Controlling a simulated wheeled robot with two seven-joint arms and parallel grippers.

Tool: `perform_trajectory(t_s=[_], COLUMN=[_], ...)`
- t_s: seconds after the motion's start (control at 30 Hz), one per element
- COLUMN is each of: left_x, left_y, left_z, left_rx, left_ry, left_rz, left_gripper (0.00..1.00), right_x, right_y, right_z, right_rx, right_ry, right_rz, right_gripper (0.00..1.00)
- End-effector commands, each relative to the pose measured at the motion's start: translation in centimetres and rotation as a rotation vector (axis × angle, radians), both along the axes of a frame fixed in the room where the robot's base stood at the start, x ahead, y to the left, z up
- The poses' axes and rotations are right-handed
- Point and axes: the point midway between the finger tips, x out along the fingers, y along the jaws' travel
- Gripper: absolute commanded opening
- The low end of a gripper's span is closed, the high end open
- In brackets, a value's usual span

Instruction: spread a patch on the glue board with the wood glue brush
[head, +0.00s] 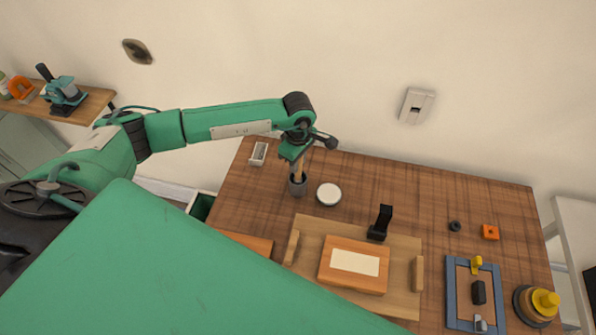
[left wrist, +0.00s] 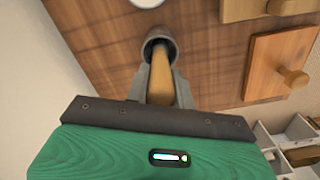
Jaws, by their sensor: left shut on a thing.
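The wood glue brush has a light wooden handle (head: 300,170) that stands nearly upright in a grey cup (head: 298,187) on the workbench. My left gripper (head: 297,160) is above the cup and shut on the handle; the left wrist view shows the handle (left wrist: 160,78) between the fingers and running down into the cup (left wrist: 157,42). The bristles are hidden in the cup. The board with a cream rectangle (head: 354,262), which looks like the glue board (head: 338,275), lies on a wider wooden tray to the right and nearer. My right gripper is not in view.
A round white-topped thing (head: 328,194) stands just right of the cup. A black upright piece (head: 380,223) stands behind the board. A blue frame (head: 452,300) and a yellow-knobbed stack (head: 537,303) are at the right. The bench's back right is mostly clear.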

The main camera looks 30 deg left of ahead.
Motion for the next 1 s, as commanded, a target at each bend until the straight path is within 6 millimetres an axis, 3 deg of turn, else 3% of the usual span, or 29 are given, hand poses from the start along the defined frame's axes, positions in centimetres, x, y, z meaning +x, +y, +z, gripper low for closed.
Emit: perform_trajectory(t_s=[0.7,1.0], left_x=[0.1,0.0], left_y=[0.0,0.0], left_z=[6.0,6.1], left_rx=[0.0,0.0], left_ry=[-0.003,-0.002], left_rz=[0.0,0.0], left_gripper=[0.0,0.0], right_x=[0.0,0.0], right_y=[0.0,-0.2], right_z=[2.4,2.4], right_rx=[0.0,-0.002], right_ry=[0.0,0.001], right_rz=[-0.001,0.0], right_gripper=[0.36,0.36])
